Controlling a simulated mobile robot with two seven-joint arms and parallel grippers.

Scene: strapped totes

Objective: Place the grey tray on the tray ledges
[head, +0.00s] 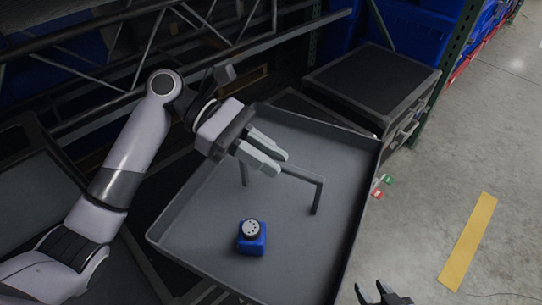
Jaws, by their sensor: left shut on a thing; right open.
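The grey tray (312,250) is a wide, shallow tray with raised walls, in the middle of the head view, turned at an angle. A dark upright handle (306,176) stands on its floor. My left gripper (272,163) reaches over the tray from the upper left and is shut on the handle's bar, its fingers hiding part of it. A small blue block with a round grey top (253,240) stands in the tray. My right gripper (381,294) is open and empty at the bottom edge, right of the tray. I cannot make out the tray ledges clearly.
A dark lidded case (372,84) stands behind the tray. Metal rack bars (150,60) and blue totes (412,28) are at the back. Small red and green tags (382,187) show beside the tray. The concrete floor with a yellow strip (468,243) is open at right.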

